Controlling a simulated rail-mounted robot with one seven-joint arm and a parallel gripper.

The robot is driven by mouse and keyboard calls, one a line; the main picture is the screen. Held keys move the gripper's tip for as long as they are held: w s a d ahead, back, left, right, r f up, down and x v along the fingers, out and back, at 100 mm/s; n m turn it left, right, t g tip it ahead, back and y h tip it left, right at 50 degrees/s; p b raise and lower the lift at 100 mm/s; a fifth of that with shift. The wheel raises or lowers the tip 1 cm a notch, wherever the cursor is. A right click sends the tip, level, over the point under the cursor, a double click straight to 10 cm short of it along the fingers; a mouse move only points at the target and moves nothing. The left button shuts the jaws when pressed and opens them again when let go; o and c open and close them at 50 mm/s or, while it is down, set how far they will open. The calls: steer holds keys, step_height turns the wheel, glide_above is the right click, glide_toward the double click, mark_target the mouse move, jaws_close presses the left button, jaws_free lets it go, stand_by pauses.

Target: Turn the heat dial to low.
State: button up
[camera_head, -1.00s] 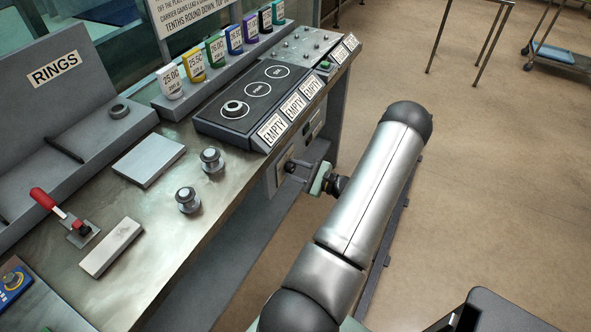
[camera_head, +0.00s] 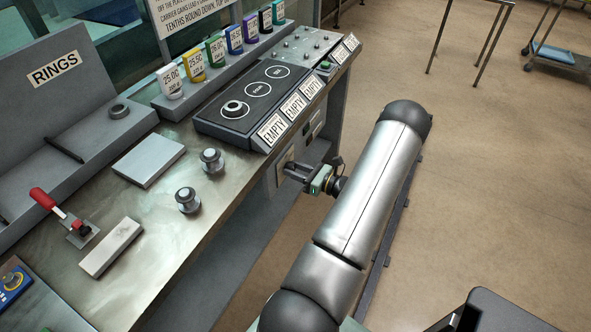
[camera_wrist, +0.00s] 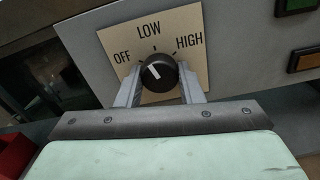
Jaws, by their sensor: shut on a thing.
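The heat dial (camera_wrist: 160,73) is a round black knob with a white pointer mark, on a tan plate (camera_wrist: 217,72) lettered OFF, LOW and HIGH. The pointer leans up and left, between the OFF and LOW marks. My gripper (camera_wrist: 160,88) is shut on the dial, with one grey finger on each side of it. In the head view my gripper (camera_head: 291,171) reaches the front panel under the counter edge, and the dial's face is hidden there.
Green and amber buttons (camera_wrist: 306,61) sit right of the dial plate. A red object (camera_wrist: 14,155) shows at lower left. Above, the counter holds a black panel (camera_head: 238,108) and EMPTY labels (camera_head: 272,130). Open floor (camera_head: 490,190) lies to the right.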

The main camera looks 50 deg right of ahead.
steer(key=shift+m, duration=1.5)
steer(key=o, duration=1)
steer(key=s+d+b, duration=0.2)
steer(key=s+d, duration=0.1)
steer(key=s, duration=1.4)
steer(key=shift+s, duration=0.15)
